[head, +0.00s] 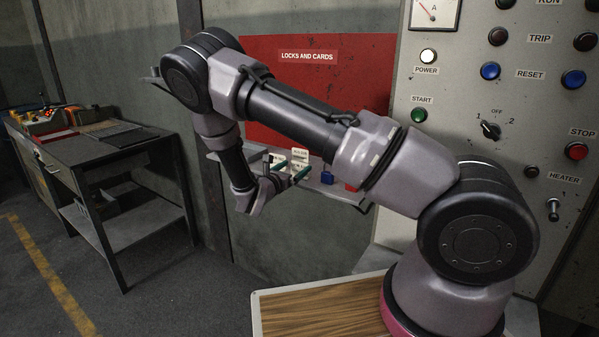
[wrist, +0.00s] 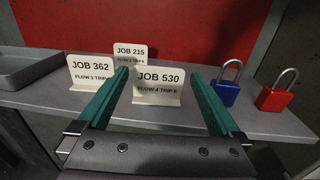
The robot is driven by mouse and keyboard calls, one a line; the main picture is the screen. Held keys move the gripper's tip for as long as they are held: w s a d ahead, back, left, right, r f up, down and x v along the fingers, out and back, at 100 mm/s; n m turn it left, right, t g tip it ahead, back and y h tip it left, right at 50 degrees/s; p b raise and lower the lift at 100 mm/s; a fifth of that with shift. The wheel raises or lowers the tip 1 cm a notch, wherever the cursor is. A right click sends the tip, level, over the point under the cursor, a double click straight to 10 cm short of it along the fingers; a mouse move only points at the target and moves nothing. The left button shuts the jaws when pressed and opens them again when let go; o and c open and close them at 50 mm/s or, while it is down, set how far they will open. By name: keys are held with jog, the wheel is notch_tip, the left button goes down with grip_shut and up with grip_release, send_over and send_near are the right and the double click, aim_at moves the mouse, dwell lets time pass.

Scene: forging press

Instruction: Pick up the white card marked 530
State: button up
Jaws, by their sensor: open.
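The white card marked JOB 530 (wrist: 158,88) stands upright on a grey shelf (wrist: 40,98) in the wrist view. My gripper (wrist: 160,78) is open, with one green finger on each side of the card's picture position. The left finger overlaps the card's left edge in the picture; I see no contact. In the head view my gripper (head: 290,170) is at the shelf below the red board, and the small white cards there are partly covered and hard to read.
Card JOB 362 (wrist: 90,72) stands to the left and card JOB 215 (wrist: 130,52) behind. A blue padlock (wrist: 227,88) and a red padlock (wrist: 277,93) are to the right. A grey tray (wrist: 25,66) is at far left. A red board (head: 330,80) backs the shelf.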

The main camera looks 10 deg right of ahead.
aim_at(300, 163)
jog(key=shift+x, duration=3.6)
jog(key=c, duration=1)
